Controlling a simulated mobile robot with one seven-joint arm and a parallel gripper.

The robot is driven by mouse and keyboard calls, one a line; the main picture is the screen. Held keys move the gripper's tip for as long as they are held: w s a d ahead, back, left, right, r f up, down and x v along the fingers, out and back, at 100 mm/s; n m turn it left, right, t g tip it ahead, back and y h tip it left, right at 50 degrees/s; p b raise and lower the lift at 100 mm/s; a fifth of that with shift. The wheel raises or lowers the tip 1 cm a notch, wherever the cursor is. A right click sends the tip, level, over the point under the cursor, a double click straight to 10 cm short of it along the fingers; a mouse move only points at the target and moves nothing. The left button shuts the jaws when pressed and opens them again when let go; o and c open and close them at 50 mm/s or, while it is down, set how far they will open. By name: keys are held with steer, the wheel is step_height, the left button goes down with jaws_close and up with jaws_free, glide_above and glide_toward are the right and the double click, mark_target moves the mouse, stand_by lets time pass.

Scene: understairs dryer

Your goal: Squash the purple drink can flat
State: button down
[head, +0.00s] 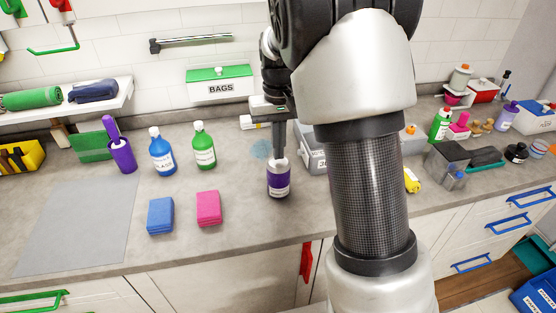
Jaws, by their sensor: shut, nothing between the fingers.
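The purple drink can (278,185) stands upright on the grey counter in the head view, near its front edge. It has a purple body with a white label band and looks uncrushed. My gripper (279,154) points straight down directly above the can. Its fingers are shut with nothing between them. The fingertips are at or just above the can's top and overlap its rim in the picture; I cannot tell whether they touch.
Blue (160,215) and pink (208,208) sponges lie left of the can. Blue (161,151) and green (203,146) bottles stand behind them. A green-lidded BAGS box (220,86) is at the back. A grey mat (76,228) lies left. My arm hides some counter to the right.

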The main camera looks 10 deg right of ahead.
mark_target(278, 163)
steer(key=shift+f, duration=0.15)
steer(key=shift+f+b, duration=1.6)
steer(key=shift+f, duration=0.85)
steer(key=shift+r, duration=0.1)
step_height(278, 163, up, 13)
steer(key=p, duration=1)
steer(key=shift+r, duration=0.15)
